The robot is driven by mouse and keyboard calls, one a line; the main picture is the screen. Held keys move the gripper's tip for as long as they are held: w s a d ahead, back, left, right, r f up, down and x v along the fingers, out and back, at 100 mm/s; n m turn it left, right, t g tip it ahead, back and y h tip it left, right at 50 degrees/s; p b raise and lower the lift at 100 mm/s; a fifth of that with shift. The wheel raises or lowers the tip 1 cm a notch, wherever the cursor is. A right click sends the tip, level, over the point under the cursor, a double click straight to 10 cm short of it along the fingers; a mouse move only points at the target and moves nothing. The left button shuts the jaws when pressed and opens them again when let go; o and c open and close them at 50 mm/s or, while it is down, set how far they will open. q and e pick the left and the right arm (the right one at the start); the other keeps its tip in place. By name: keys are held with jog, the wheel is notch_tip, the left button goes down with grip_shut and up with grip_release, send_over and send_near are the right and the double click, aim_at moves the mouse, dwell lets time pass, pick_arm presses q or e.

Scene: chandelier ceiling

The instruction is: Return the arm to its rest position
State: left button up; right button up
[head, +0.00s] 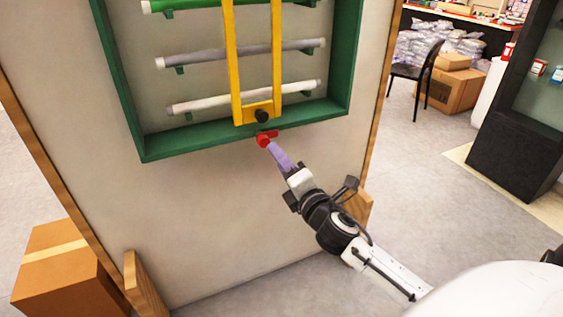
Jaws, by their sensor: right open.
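My right arm comes in from the lower right. Its gripper (271,148) is open, with its lilac fingers pointing up and left at a small red handle (264,139). The fingertips are right at the red handle in the picture; I cannot tell whether they touch it. The red handle sits at the lower edge of a green frame (200,147) on a pale panel, just below a yellow bracket (244,115) with a black knob (262,116). My left gripper is not in view.
Green, grey and white rods (240,51) lie across the frame. A cardboard box (65,272) stands at lower left. A black chair (418,75), more boxes (455,86) and a dark cabinet (510,140) are at the right. The grey floor (425,165) between is clear.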

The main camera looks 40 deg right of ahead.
jog(key=shift+s+f, duration=0.1)
dwell(0.5)
jog(key=s+a+f+m+g+y, duration=0.2)
jog(key=s+a+f+m, duration=0.25)
jog(key=f, duration=0.55)
jog(key=s+a+f+m+g+y, duration=0.1)
jog(key=s+a+f+m+g, duration=0.3)
jog(key=f, duration=0.5)
jog(key=s+a+f+m+g+y, duration=0.1)
jog(key=s+a+f+m, duration=0.3)
jog(key=s, duration=0.4)
jog(key=s+a+f+m+g+y, duration=0.2)
jog(key=s+a+f+m, duration=0.3)
jog(key=s+a+f, duration=0.2)
jog(key=shift+s+a+f, duration=0.3)
jog(key=shift+s+a, duration=0.7)
jog(key=shift+s, duration=0.1)
